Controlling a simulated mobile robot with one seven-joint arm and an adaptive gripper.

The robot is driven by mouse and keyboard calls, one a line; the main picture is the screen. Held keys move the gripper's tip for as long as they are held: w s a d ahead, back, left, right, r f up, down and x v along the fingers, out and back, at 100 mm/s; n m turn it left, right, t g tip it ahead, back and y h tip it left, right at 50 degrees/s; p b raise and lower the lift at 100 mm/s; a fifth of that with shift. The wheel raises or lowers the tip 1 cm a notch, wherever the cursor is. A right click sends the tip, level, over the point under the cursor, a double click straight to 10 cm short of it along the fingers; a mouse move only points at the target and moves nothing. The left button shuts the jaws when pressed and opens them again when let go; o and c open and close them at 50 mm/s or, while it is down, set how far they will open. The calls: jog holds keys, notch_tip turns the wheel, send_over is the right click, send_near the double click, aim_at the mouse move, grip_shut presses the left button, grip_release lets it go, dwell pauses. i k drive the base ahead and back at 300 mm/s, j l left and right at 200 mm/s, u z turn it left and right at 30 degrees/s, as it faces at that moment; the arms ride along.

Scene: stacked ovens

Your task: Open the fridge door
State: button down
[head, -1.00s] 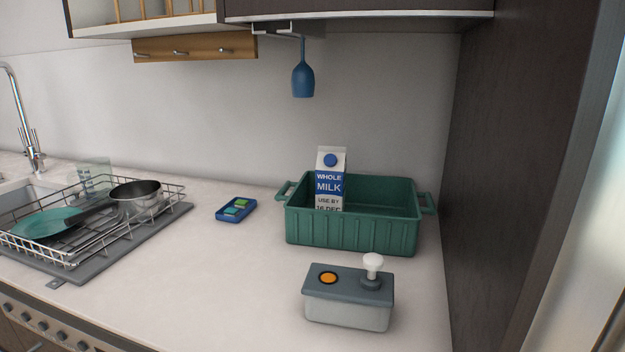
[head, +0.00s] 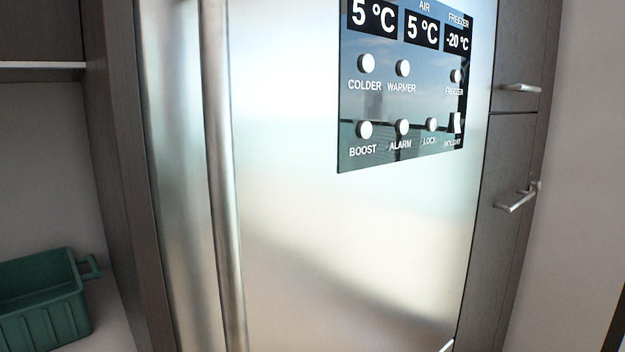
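The fridge door (head: 330,240) is a tall brushed-steel panel filling the middle of the head view. It looks shut. A long vertical bar handle (head: 222,180) runs along its left side, from the top edge of the view to the bottom. A dark control panel (head: 410,105) with temperature displays and white knobs is set in the upper right of the door. My gripper is not in view.
A dark cabinet side panel (head: 125,190) stands left of the fridge. Left of it, a green crate (head: 40,305) sits on the counter. Dark cabinet fronts with bar handles (head: 516,201) stand to the right, beside a pale wall (head: 585,160).

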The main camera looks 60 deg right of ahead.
aim_at(279, 228)
jog(key=l+z, duration=0.1)
jog(key=z, duration=0.3)
jog(key=k+l+z, duration=0.1)
jog(key=z, duration=0.3)
jog(key=l+z, duration=0.1)
jog(key=z, duration=0.3)
jog(key=l+z, duration=0.15)
jog(key=z, duration=0.25)
